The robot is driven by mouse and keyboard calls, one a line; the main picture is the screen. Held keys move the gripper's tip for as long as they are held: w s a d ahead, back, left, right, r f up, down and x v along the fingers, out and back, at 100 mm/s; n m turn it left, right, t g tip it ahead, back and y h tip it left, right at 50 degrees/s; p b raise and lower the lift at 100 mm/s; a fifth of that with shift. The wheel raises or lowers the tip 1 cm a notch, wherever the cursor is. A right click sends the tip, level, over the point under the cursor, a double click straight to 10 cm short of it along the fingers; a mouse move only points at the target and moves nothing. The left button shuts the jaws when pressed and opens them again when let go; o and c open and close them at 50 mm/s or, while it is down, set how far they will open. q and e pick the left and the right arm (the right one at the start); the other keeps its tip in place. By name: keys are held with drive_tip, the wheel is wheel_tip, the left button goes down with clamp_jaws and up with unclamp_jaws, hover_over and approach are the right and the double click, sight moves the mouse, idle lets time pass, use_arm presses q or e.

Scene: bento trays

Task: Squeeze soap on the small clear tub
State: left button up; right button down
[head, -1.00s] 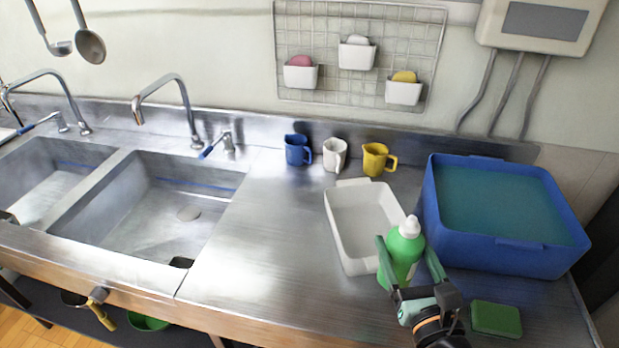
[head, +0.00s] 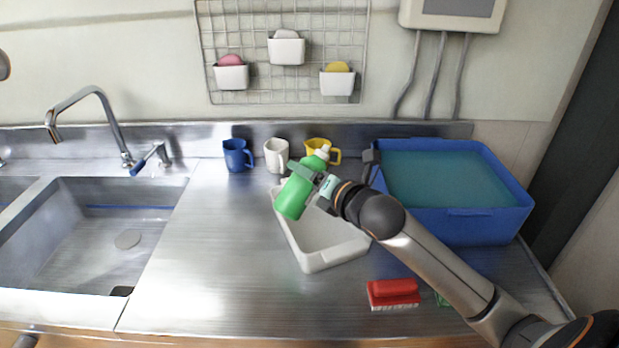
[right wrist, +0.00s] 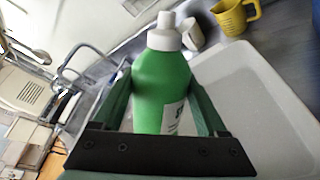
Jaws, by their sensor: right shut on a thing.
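A green soap bottle (head: 294,195) with a white cap is held tilted in the head view, cap toward the upper right. My right gripper (head: 308,181) is shut on its body. The bottle is above the left side of a small whitish tub (head: 335,257), whose far part is partly hidden by the bottle and gripper. In the right wrist view the bottle (right wrist: 160,88) is between the two green fingers, and the tub (right wrist: 258,100) is to its right. No soap is seen coming out. My left gripper is not in view.
A large blue tub (head: 470,225) of water stands right of the small tub. Blue (head: 237,155), white (head: 276,155) and yellow (head: 320,146) mugs stand along the back. A red brush (head: 393,290) lies in front. The counter between sink (head: 100,240) and small tub is clear.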

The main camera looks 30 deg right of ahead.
sight(306, 186)
drive_tip(key=shift+w+d+r+m, duration=0.25)
drive_tip(key=shift+w+r+m, duration=0.05)
drive_tip(key=shift+r, duration=0.1)
drive_tip(key=a+m+y, duration=0.1)
drive_tip(key=a+f+m+g+y, duration=0.1)
drive_tip(key=m, duration=0.1)
drive_tip(key=a+m, duration=0.1)
drive_tip(key=shift+s+a+f+m+y+b, duration=0.3)
drive_tip(key=shift+s+a+f+y, duration=0.05)
drive_tip(key=shift+s+a+y, duration=0.05)
drive_tip(key=shift+m, duration=0.6)
drive_tip(key=shift+d+r+m+g+y+p, duration=0.15)
drive_tip(key=shift+m+g+y+p, duration=0.25)
drive_tip(key=shift+m+y, duration=0.45)
drive_tip(key=shift+d+r+m+y+p, duration=0.15)
drive_tip(key=shift+m+y+p, duration=0.3)
drive_tip(key=shift+m+p, duration=0.55)
drive_tip(key=shift+w+d+f+m+y, duration=0.1)
drive_tip(key=shift+d+f+m+y, duration=0.15)
drive_tip(key=shift+m, duration=0.2)
drive_tip(key=d+m, duration=0.1)
drive_tip(key=m+y, duration=0.1)
drive_tip(key=shift+w+d+m+b, duration=0.2)
drive_tip(key=shift+d+m+b, duration=0.1)
drive_tip(key=shift+d+m, duration=0.1)
drive_tip(key=shift+w+d+r+m+t+y, duration=0.15)
drive_tip(key=shift+d+m+t+y, duration=0.35)
drive_tip(key=shift+m, duration=0.6)
